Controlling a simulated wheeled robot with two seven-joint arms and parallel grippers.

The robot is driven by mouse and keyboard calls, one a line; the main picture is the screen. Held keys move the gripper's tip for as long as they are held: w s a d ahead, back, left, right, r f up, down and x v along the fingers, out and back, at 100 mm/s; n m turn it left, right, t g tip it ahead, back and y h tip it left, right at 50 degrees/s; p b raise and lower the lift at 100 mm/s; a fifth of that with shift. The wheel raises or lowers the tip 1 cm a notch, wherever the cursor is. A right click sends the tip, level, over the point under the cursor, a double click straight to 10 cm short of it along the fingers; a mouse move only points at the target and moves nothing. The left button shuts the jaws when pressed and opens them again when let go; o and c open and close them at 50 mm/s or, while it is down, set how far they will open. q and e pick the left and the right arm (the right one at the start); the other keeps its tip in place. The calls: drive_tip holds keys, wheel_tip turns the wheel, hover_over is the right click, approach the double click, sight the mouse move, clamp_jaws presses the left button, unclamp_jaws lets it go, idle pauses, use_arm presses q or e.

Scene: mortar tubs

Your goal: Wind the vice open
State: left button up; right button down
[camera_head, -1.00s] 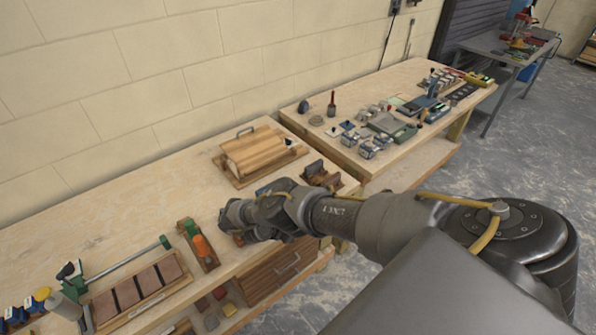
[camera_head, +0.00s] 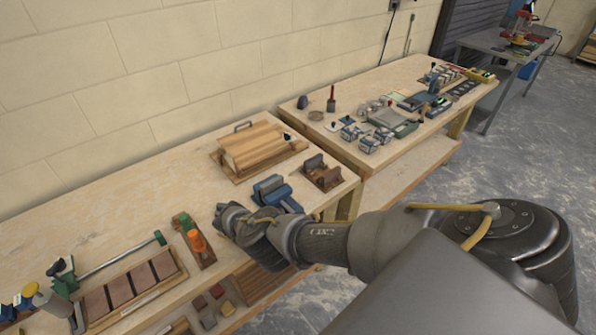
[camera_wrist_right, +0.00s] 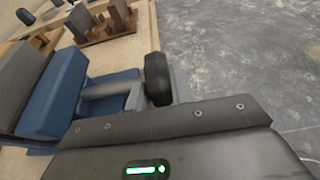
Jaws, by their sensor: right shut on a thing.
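The blue vice (camera_head: 275,190) stands near the front edge of the bench. In the right wrist view its blue body (camera_wrist_right: 52,95) and dark jaw face fill the left side. A grey screw (camera_wrist_right: 108,97) runs from it to a rounded black end piece (camera_wrist_right: 157,78). My right gripper (camera_head: 266,248) is at the front of the vice, shut on its handle. Its dark casing (camera_wrist_right: 165,140) with a green light fills the bottom of the wrist view. Its fingertips and the gripped part are hidden. My left gripper is not in view.
A brown wooden block fixture (camera_head: 322,173) sits right of the vice and a wooden press or board (camera_head: 258,150) behind. An orange-and-green tool (camera_head: 196,240) lies left. A second bench (camera_head: 420,165) holds several small parts. Open floor lies to the right.

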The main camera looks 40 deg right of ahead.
drive_tip(key=shift+w+r, duration=0.25)
drive_tip(key=shift+w, duration=0.1)
drive_tip(key=c, duration=1.6)
unclamp_jaws()
drive_tip(key=o, duration=0.3)
drive_tip(key=shift+w+f, duration=0.2)
drive_tip(key=shift+f, duration=0.1)
drive_tip(key=shift+o, duration=0.2)
drive_tip(key=shift+s, duration=0.1)
drive_tip(key=shift+s, duration=0.15)
drive_tip(key=p+v, duration=0.1)
drive_tip(key=v, duration=0.9)
drive_tip(key=shift+a+r, duration=0.15)
drive_tip(key=shift+a, duration=0.25)
